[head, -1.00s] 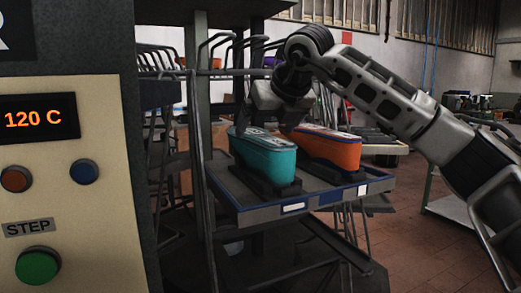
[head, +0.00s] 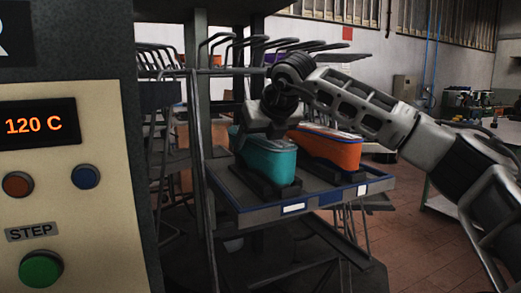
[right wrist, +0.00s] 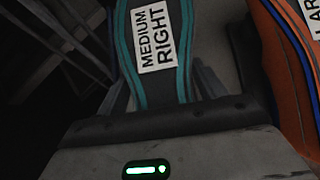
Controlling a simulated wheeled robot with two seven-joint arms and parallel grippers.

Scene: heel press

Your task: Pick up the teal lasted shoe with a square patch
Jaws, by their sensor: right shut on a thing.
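The teal lasted shoe (head: 268,162) stands in a dark cradle on the rack's tray (head: 325,200). In the right wrist view the teal shoe (right wrist: 155,75) carries a white label reading MEDIUM RIGHT; I cannot make out a square patch. My right gripper (head: 262,132) has come down over the shoe's top, with one finger along each side in the right wrist view, and is shut on it. The shoe appears still seated in the cradle. My left gripper is not in view.
An orange shoe (head: 330,150) stands close on the right of the teal one, on the same tray; it also shows in the wrist view (right wrist: 285,70). A rack post (head: 200,110) rises left of the tray. A press panel (head: 65,190) fills the left, reading 120 C.

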